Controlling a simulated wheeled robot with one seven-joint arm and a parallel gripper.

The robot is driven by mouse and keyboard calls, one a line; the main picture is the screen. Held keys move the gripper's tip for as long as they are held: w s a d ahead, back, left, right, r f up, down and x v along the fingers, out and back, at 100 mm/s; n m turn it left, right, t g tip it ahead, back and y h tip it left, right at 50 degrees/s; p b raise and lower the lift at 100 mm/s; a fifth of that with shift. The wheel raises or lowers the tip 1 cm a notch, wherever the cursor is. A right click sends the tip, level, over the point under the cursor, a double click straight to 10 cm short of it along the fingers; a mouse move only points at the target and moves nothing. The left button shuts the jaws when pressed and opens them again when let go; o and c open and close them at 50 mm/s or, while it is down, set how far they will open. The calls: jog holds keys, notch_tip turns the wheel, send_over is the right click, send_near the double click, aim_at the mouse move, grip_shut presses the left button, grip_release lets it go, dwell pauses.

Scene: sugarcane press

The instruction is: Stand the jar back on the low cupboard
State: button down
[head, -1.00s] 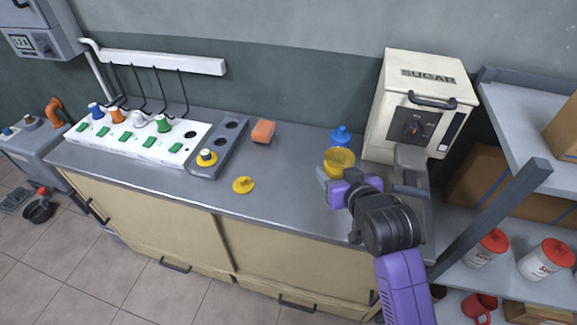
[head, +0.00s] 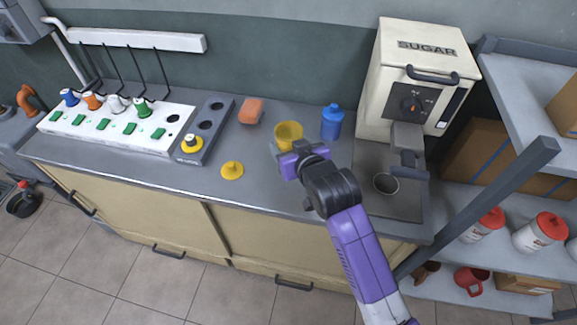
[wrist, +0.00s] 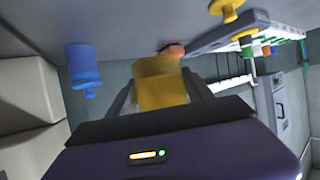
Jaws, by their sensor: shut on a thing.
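The yellow jar (head: 289,133) is open at the top and looks upright in the head view. My gripper (head: 284,148) is shut on it, with a finger on each side in the wrist view, where the jar (wrist: 160,82) fills the middle. The jar is over the grey top of the low cupboard (head: 262,192), left of a blue bottle-like jar (head: 332,122). I cannot tell whether its base touches the top. A yellow lid with a knob (head: 232,170) lies on the cupboard top to the left.
A grey rack (head: 208,128) and a white panel with several coloured knobs (head: 117,128) stand at left. The front middle top is clear.

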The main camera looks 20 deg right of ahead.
notch_tip(320, 180, down, 9)
jog(key=shift+f, duration=0.15)
dwell(0.4)
jog(key=shift+f, duration=0.1)
jog(key=shift+c, duration=2)
grip_release()
jog(key=shift+f, duration=0.1)
jog(key=shift+r, duration=0.25)
jog(key=v, duration=1.2)
jog(key=shift+a+f, duration=0.1)
jog(key=shift+f, duration=0.05)
jog(key=shift+s, duration=0.1)
